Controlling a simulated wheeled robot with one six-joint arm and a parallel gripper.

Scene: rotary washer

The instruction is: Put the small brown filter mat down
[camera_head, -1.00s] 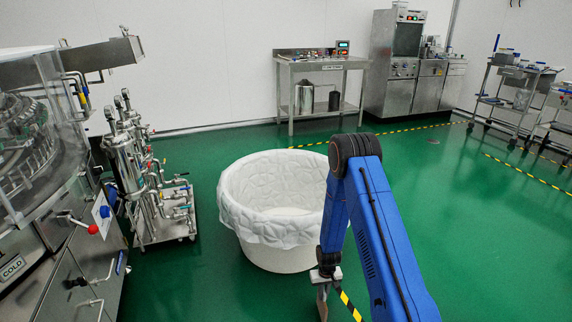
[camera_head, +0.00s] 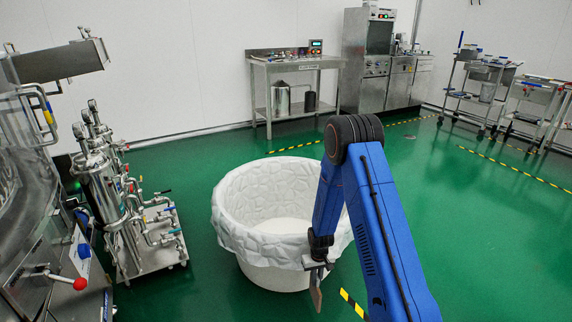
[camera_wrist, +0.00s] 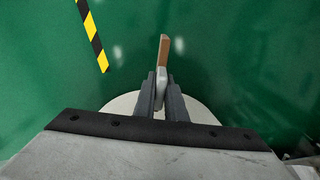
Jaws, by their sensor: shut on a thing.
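My gripper (camera_wrist: 162,78) is shut on the small brown filter mat (camera_wrist: 165,48), which shows edge-on between the fingers in the wrist view. The mat sticks out past the fingertips, over the green floor. In the head view my gripper (camera_head: 319,266) hangs down with the mat (camera_head: 316,291) below it, just in front of the lower right side of the white-lined tub.
The large white-lined tub (camera_head: 240,237) stands on the floor. A filter cart (camera_head: 150,250) and a steel machine (camera_head: 30,220) are at left. A steel table (camera_head: 297,64) stands at the back wall, with trolleys at right. Green floor is open at right.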

